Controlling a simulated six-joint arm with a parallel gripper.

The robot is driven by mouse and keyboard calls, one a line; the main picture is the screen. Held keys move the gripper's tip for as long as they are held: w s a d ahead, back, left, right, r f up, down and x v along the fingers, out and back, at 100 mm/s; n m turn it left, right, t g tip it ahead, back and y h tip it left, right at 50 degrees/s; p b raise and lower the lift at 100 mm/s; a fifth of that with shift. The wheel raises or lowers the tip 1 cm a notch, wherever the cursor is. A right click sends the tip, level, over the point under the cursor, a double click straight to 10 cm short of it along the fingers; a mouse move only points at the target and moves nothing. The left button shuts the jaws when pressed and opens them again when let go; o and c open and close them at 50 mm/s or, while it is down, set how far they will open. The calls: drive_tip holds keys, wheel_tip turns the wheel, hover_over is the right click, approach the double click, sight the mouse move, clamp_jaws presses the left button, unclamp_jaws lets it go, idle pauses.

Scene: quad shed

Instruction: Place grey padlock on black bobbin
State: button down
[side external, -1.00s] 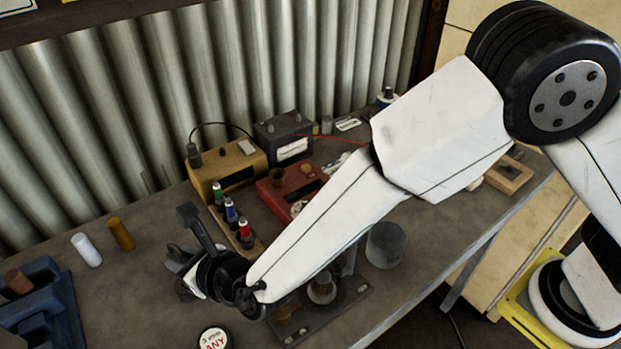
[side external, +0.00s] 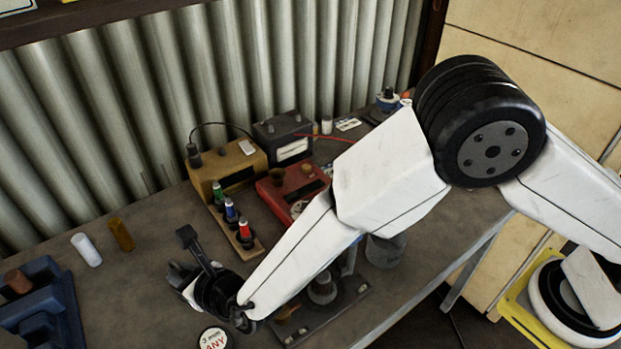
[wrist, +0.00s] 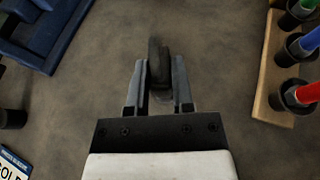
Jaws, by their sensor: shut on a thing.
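My gripper (wrist: 158,90) is shut on a dark grey piece (wrist: 158,68), which fits the grey padlock. The piece stands up between the two fingers and shows its narrow side in the wrist view. In the side view my gripper (side external: 184,280) is low over the bench, left of the wooden rack, and its own wrist hides most of the held piece. I cannot pick out the black bobbin for certain. A dark cylinder (wrist: 12,119), cut off by the left edge of the wrist view, may be it. It stands apart from my gripper.
The wooden rack (side external: 257,250) with green, blue and red topped pieces stands right of my gripper. A blue tray (side external: 62,305) is at the left. White (side external: 86,250) and brown (side external: 121,235) cylinders stand behind. A round labelled tin (side external: 213,340) is in front. Bare bench lies between.

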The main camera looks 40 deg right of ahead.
idle(0.3)
drive_tip(key=c, duration=0.9)
unclamp_jaws()
drive_tip(key=shift+f, duration=0.15)
drive_tip(key=o, duration=0.4)
drive_tip(key=shift+r, duration=0.2)
drive_tip(key=shift+v, duration=6)
drive_tip(key=shift+f, duration=0.1)
